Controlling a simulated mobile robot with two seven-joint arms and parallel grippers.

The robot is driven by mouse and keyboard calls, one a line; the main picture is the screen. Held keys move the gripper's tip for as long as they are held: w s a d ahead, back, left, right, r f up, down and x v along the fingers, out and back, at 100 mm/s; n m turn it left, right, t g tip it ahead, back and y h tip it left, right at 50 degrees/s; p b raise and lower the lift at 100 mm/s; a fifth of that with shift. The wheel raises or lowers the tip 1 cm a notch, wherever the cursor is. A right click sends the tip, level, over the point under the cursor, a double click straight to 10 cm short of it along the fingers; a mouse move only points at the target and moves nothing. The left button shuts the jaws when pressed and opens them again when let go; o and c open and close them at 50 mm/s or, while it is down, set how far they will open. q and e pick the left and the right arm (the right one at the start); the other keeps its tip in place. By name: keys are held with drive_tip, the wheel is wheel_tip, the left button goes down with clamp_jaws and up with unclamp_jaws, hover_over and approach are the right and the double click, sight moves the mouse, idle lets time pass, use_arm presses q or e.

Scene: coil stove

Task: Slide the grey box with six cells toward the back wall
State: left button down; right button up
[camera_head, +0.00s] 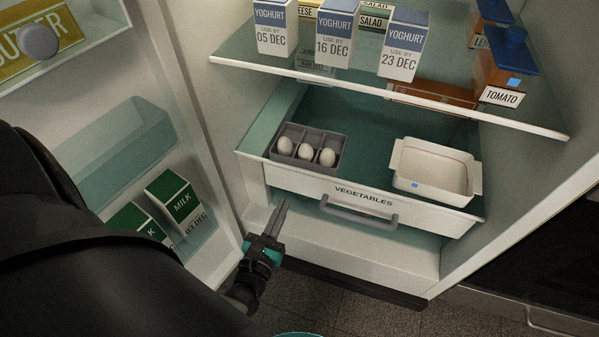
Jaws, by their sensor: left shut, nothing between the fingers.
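The grey box with cells (291,159) sits at the front left of the open drawer marked VEGETABLES (318,187), behind its front panel. My right gripper is not in view.
A white dish (436,172) sits at the drawer's right. A glass shelf (400,88) with yoghurt cartons (334,38) and a tomato carton (500,78) overhangs the drawer's rear. The open fridge door with milk cartons (173,202) stands at left. The drawer's middle is clear.

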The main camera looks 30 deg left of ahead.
use_arm(q)
drive_tip(key=b, duration=0.2)
approach(304, 162)
drive_tip(key=x, duration=0.5)
drive_tip(key=shift+w+a+f, duration=0.1)
drive_tip(key=shift+w, duration=0.05)
drive_tip(key=shift+b+x, duration=0.3)
drive_tip(key=shift+x, duration=0.45)
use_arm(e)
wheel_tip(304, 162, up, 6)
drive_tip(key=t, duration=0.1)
